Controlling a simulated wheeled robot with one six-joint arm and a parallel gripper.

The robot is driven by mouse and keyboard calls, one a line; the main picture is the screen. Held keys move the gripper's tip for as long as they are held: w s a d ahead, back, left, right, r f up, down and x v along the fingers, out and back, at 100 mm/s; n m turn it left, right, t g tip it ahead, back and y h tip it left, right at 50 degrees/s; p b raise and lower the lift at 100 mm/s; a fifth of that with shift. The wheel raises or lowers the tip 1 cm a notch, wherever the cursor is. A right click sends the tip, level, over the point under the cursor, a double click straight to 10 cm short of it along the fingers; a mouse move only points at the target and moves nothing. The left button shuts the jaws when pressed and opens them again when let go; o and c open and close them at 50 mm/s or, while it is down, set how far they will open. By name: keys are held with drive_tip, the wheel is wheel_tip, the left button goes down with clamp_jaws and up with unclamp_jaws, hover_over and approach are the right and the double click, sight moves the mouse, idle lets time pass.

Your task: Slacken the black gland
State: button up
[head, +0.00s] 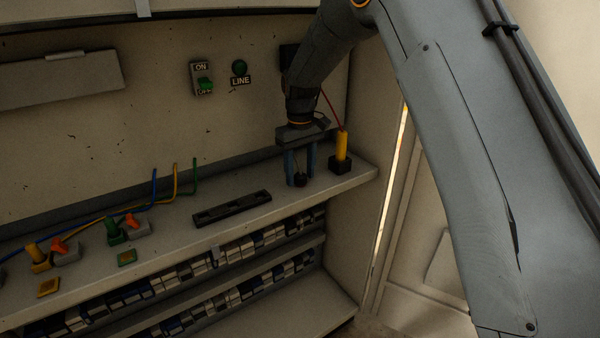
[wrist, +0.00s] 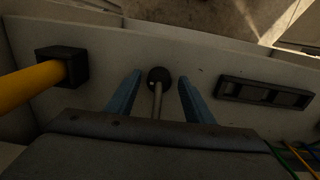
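The black gland, a small dark round piece (head: 300,180) with a thin grey stem, is near the right end of the shelf. It also shows in the wrist view (wrist: 159,75), with the stem running from it toward my gripper's body. My gripper (head: 300,176) points down over it with two blue fingers. In the wrist view the fingers (wrist: 160,82) are apart, one on each side of the gland, with a gap on both sides. The gripper holds nothing.
A yellow cylinder (head: 342,145) in a black block (head: 341,165) stands close on the right of my gripper. A black slotted strip (head: 232,207) lies to the left. Coloured cables and connectors (head: 115,230) are farther left. An ON/OFF switch (head: 203,82) is on the wall.

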sight(300, 174)
drive_tip(key=shift+r+b, duration=0.9)
drive_tip(key=shift+r, duration=3)
